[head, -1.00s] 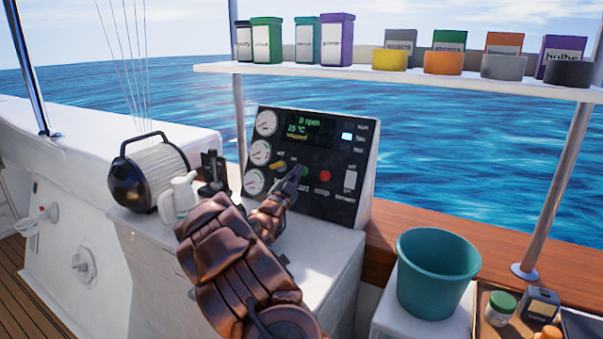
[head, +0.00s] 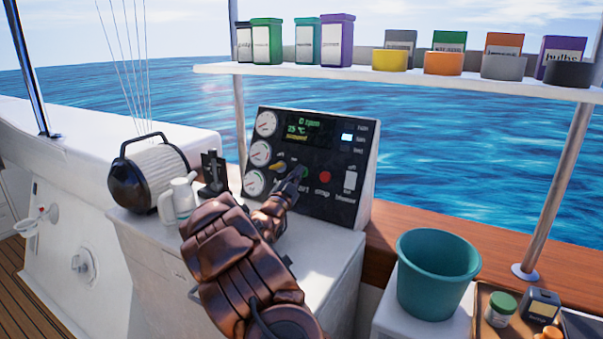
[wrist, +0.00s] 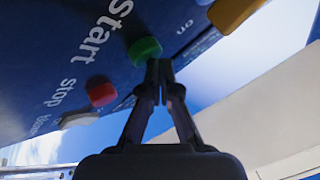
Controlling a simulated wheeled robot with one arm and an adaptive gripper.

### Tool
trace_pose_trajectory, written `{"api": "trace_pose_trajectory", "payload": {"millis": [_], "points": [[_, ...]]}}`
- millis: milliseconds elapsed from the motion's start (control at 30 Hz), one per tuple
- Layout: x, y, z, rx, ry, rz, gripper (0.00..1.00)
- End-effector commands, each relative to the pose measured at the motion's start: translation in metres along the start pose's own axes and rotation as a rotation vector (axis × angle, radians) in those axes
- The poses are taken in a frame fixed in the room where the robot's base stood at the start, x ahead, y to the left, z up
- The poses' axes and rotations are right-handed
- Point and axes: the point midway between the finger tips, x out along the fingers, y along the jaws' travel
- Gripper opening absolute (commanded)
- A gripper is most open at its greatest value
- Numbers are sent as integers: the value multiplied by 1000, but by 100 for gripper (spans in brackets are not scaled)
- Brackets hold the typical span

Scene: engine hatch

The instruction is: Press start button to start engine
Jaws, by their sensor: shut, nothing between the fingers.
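A dark tilted control panel (head: 352,140) stands on a white cabinet. Its screen (head: 304,131) reads 0 rpm and 25 °C, with a small third line.
A yellow knob (head: 279,167) sits left of Start, and a white blower switch (head: 350,180) sits right of Stop. A white jug (head: 180,200) and a black-fronted cylinder (head: 150,175) stand left of my arm. A teal bucket (head: 437,275) is at right.

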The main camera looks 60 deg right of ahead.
Motion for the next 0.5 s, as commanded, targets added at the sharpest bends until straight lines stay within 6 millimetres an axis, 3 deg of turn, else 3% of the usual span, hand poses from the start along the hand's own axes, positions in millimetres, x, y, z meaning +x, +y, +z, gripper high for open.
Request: {"api": "trace_pose_trajectory", "payload": {"millis": [500], "points": [[4, 3, 3, 0, -1, 0, 0]]}}
